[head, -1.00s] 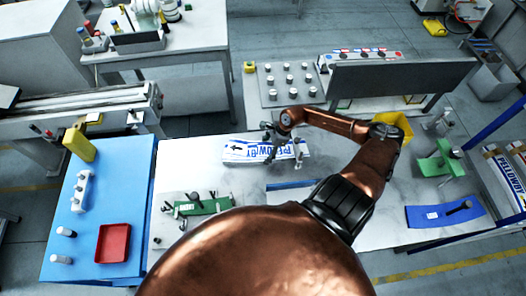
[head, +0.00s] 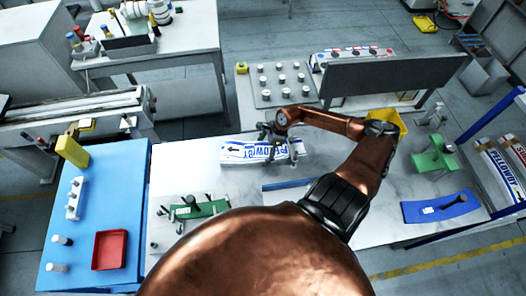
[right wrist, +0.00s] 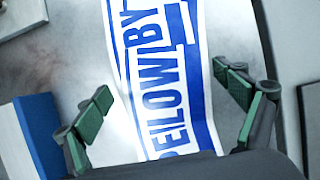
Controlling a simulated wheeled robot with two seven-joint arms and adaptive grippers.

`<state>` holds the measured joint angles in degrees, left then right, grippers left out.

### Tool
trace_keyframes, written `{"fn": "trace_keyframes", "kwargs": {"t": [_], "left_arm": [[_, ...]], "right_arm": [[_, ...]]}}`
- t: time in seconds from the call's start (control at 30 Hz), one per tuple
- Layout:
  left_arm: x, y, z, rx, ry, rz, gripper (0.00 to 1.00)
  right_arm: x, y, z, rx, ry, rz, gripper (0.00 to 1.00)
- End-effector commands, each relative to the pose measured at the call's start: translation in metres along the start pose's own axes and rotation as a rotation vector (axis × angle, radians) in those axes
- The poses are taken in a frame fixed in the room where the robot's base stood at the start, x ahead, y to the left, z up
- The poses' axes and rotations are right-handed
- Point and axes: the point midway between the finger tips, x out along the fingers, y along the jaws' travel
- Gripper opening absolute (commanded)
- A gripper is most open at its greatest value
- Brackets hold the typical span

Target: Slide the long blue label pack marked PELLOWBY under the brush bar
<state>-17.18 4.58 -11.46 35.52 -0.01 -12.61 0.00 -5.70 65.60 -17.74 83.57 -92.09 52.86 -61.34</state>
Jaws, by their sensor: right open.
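The long label pack (head: 240,151) lies on the pale worktop, white with blue PELLOWBY lettering and a blue edge stripe. It also shows in the right wrist view (right wrist: 160,75), running down between the fingers. My right gripper (head: 276,144) is over the right part of the pack. In the right wrist view my right gripper (right wrist: 163,85) is open, its green-padded fingers apart on either side of the pack. I see no grip on it. I cannot pick out the brush bar with certainty. My left gripper is out of view.
A blue strip (head: 288,184) lies just in front of the pack. A green fixture (head: 200,209) stands at the front left, and a dark panel (head: 395,78) behind right. A blue board with a red tray (head: 110,249) is at left. A yellow bin (head: 393,119) stands right of the pack.

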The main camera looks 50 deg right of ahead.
Motion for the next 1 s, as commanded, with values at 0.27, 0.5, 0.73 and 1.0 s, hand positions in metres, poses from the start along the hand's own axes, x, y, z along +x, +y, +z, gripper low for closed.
{"fn": "trace_keyframes", "kwargs": {"t": [0.27,0.5,0.73,1.0], "left_arm": [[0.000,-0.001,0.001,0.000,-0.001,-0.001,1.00],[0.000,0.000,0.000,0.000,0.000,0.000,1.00],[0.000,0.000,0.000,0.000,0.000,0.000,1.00],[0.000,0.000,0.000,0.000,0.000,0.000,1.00]], "right_arm": [[-0.012,0.000,-0.002,0.000,0.003,-0.001,0.90],[-0.060,0.000,-0.002,-0.002,0.005,-0.001,0.90],[-0.101,0.000,-0.002,0.001,0.003,0.000,0.90],[-0.120,0.000,-0.001,0.000,0.001,0.001,0.90]]}}
